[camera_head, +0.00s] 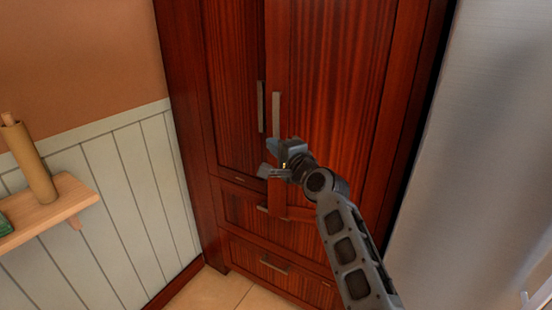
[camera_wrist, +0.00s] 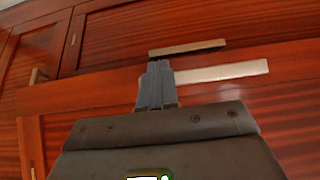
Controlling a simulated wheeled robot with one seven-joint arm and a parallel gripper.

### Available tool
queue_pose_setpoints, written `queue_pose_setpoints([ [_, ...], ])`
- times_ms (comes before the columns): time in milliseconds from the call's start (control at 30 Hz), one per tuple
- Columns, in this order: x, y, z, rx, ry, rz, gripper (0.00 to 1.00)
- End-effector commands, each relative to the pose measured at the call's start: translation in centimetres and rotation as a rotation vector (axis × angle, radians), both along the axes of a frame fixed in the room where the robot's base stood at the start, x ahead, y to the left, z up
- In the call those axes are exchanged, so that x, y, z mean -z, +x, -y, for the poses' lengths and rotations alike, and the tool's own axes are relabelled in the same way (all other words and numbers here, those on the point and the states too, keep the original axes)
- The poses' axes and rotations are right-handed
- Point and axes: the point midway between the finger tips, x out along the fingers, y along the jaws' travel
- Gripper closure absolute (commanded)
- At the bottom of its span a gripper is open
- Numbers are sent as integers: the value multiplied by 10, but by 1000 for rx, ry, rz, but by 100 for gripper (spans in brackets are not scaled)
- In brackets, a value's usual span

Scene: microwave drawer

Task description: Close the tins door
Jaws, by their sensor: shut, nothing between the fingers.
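A tall dark red-brown wooden cabinet has two upper doors. The right door (camera_head: 335,90) stands slightly ajar, its lower corner overlapping the drawer front below. The left door (camera_head: 232,80) looks shut. The right door's metal handle (camera_head: 276,112) also shows in the wrist view (camera_wrist: 225,71). The left door's handle (camera_head: 261,106) is just beside it. My gripper (camera_head: 270,158) is at the lower end of the right door's handle, near that door's free edge. In the wrist view my gripper's fingers (camera_wrist: 157,85) are together with nothing between them. Whether they touch the door is unclear.
Two drawers lie below the doors; the upper drawer (camera_head: 240,208) and lower drawer (camera_head: 275,268) look shut. A grey metal surface (camera_head: 480,150) stands close on the right. A wooden wall shelf (camera_head: 50,212) with a rolling-pin-like object (camera_head: 28,160) is at left.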

Motion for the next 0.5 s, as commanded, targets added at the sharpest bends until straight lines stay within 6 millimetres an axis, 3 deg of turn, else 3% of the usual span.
queue_pose_setpoints([
  [500, 3, 68, 17, 135, 1, 0, 100],
])
